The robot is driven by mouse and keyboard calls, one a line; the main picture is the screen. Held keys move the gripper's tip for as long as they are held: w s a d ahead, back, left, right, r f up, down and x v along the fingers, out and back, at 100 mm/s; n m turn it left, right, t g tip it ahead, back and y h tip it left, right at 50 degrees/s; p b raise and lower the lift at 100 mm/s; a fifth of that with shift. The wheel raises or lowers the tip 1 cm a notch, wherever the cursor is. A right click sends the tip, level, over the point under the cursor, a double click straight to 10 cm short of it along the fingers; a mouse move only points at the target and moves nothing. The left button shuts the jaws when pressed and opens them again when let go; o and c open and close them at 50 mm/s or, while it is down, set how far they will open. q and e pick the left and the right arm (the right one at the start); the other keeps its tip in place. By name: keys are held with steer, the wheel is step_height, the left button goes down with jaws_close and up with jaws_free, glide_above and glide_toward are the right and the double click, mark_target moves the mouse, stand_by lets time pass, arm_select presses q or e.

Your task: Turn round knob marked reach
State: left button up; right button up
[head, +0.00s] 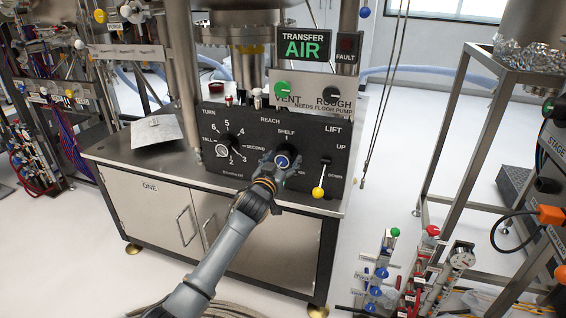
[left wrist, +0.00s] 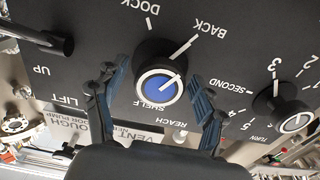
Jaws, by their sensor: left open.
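The reach knob (head: 283,158) is a round black knob with a blue cap on the black control panel, below the words REACH and SHELF. In the left wrist view the knob (left wrist: 160,88) sits among the upside-down labels SHELF, BACK and DOCK; a short pale line marks its blue cap. My left gripper (head: 274,166) is in front of the knob in the head view and hides part of it and some lettering. In the left wrist view its open fingers (left wrist: 155,95) stand on either side of the knob, with gaps to it. My right gripper is not in view.
The turn knob (head: 222,150) is left of the reach knob, and the yellow-tipped lift lever (head: 318,191) is to its right. The vent knob (head: 282,89) and rough knob (head: 332,94) are on the plate above. A metal frame (head: 440,140) stands at right.

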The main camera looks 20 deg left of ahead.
arm_select(q)
steer(key=c, duration=1.2)
steer(key=shift+o, duration=0.2)
steer(key=shift+m, duration=0.3)
